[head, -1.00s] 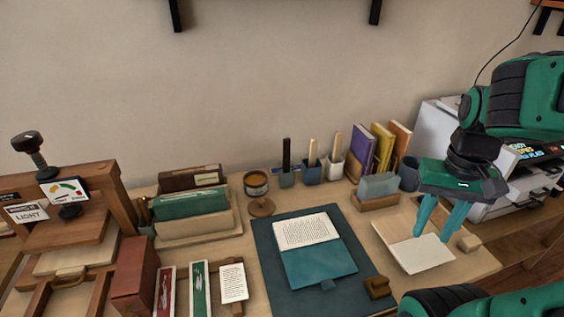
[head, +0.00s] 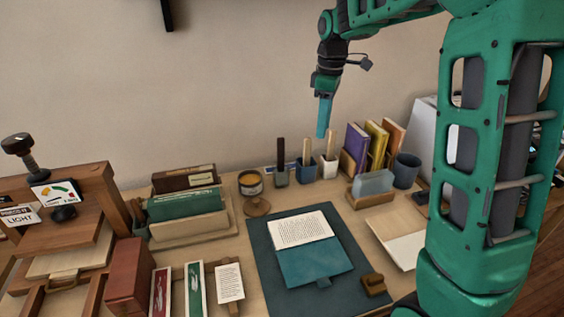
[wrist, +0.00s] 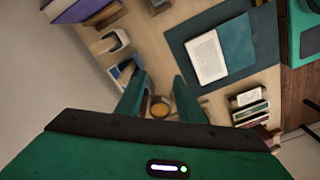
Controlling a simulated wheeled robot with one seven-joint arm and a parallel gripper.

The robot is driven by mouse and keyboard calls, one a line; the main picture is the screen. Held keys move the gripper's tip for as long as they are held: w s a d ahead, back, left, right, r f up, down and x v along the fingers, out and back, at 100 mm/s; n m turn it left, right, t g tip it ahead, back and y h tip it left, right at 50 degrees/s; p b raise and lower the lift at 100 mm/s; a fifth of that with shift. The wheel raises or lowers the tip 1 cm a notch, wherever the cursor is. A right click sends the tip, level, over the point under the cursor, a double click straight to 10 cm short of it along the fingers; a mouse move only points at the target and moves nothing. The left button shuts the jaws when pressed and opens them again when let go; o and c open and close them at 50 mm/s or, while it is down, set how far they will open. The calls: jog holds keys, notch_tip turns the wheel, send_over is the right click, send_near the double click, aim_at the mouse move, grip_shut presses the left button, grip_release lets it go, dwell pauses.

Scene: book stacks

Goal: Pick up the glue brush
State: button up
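Three upright handles stand in small pots at the back of the table: a dark handle (head: 280,153) in a grey-green pot (head: 281,179), a tan handle (head: 306,151) in a blue pot (head: 305,173), and a pale handle (head: 331,143) in a white pot (head: 328,168). I cannot tell which is the glue brush; the lower ends are hidden in the pots. My gripper (head: 322,134) points down above the blue and white pots, apart from the handles. In the wrist view my gripper (wrist: 160,76) has its fingers spread with nothing held between them.
A round amber-topped pot (head: 250,183) stands left of the handles. Upright books (head: 357,146) and a dark cup (head: 406,170) stand to the right. A teal mat (head: 263,255) holds an open booklet (head: 312,262). A wooden press (head: 95,190) stands at the left.

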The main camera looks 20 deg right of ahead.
jog(key=w+a+f+n, duration=0.1)
jog(key=w+a+n, duration=0.1)
jog(key=w+a, duration=0.1)
jog(key=w+a+f+n, duration=0.1)
jog(key=w+a+n, duration=0.1)
jog(key=w, duration=0.2)
jog(key=w+a+f+n, duration=0.1)
jog(key=w+a+n, duration=0.1)
jog(key=w+a, duration=0.1)
jog(key=shift+w+a+f+n, duration=0.2)
jog(key=shift+a+n, duration=0.1)
jog(key=shift+n, duration=0.1)
send_over(281, 151)
jog(key=w, duration=0.1)
jog(key=f, duration=0.5)
jog(key=shift+w+d, duration=0.15)
jog(key=shift+d, duration=0.15)
jog(key=shift+s+a+f, duration=0.1)
jog(key=shift+a+f, duration=0.05)
jog(key=shift+f, duration=1.3)
jog(key=shift+s+a+f, duration=0.1)
jog(key=shift+f, duration=1.35)
grip_shut()
